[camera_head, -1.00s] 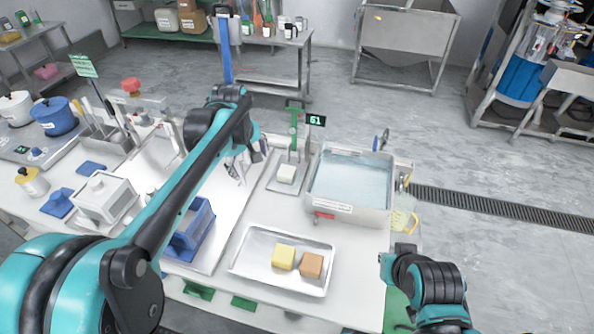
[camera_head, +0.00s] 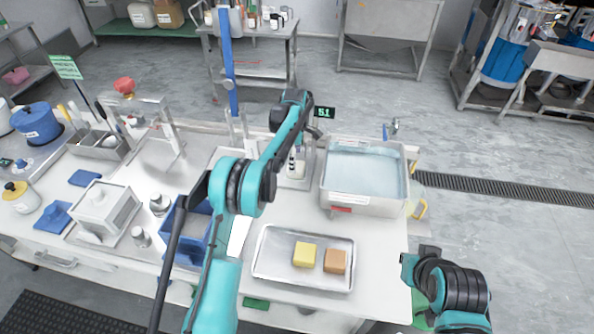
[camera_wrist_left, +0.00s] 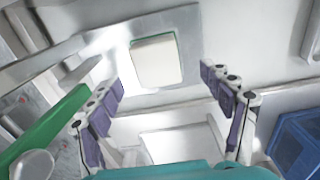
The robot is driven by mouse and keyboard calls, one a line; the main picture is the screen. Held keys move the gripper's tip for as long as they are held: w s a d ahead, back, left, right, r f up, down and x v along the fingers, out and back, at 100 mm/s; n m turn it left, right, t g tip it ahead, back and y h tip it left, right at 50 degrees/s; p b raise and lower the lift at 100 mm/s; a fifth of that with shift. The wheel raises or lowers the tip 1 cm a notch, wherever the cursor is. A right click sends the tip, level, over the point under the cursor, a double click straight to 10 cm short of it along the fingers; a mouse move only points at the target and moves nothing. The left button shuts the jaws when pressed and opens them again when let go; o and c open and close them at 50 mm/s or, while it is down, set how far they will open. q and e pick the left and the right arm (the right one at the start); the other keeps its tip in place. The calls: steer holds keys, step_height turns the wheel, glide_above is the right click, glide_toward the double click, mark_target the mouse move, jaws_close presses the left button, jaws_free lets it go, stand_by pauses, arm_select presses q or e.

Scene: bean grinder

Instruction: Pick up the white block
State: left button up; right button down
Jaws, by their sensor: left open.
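The white block (camera_wrist_left: 156,60) lies on a pale metal plate (camera_wrist_left: 180,28) in the left wrist view, with a thin green edge along its far side. My left gripper (camera_wrist_left: 160,82) is open, its purple-padded fingers apart on either side of the block's near end. The block is not gripped, and the gap in height is hard to judge. In the head view my left gripper (camera_head: 296,155) is over the plate at the weighing stand, and the block (camera_head: 298,171) is mostly covered by it.
A water-filled basin (camera_head: 365,200) stands just right of the block. A metal tray (camera_head: 272,262) with a yellow block (camera_head: 304,254) and a brown block (camera_head: 335,261) lies nearer. A blue bin (camera_head: 190,232) is at left, under my left arm.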

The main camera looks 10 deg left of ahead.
arm_select(q)
steer(key=f, duration=0.1)
steer(key=f+b, duration=0.1)
steer(key=f, duration=0.1)
steer(key=f+b, duration=0.1)
steer(key=f, duration=0.1)
steer(key=shift+w+f, duration=0.1)
steer(key=shift+w, duration=0.2)
steer(key=c, duration=1.4)
